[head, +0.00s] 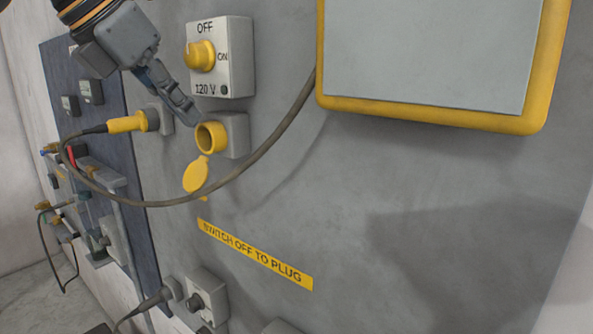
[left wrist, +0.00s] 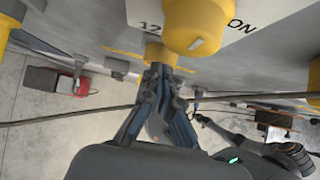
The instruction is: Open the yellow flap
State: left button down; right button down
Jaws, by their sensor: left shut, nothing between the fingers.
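The yellow flap (head: 197,175) hangs down, swung away from the round yellow socket (head: 211,137), whose mouth is uncovered in the head view. The socket sits in a grey box on the wall panel. My left gripper (head: 190,115) is shut and empty, pointing down just above and left of the socket. I cannot tell whether its tips touch the socket rim. In the left wrist view, the shut fingers (left wrist: 165,75) cover most of the yellow socket (left wrist: 155,50), and the flap cannot be made out.
A switch box with a yellow knob (head: 200,55) is just above the socket. A yellow plug (head: 127,123) is at the left, its dark cable (head: 165,203) looping below the flap. A yellow-framed panel (head: 430,112) is at upper right.

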pick_arm(q)
jog(key=shift+s+a, duration=0.1)
pick_arm(e)
jog(key=shift+d, duration=0.3)
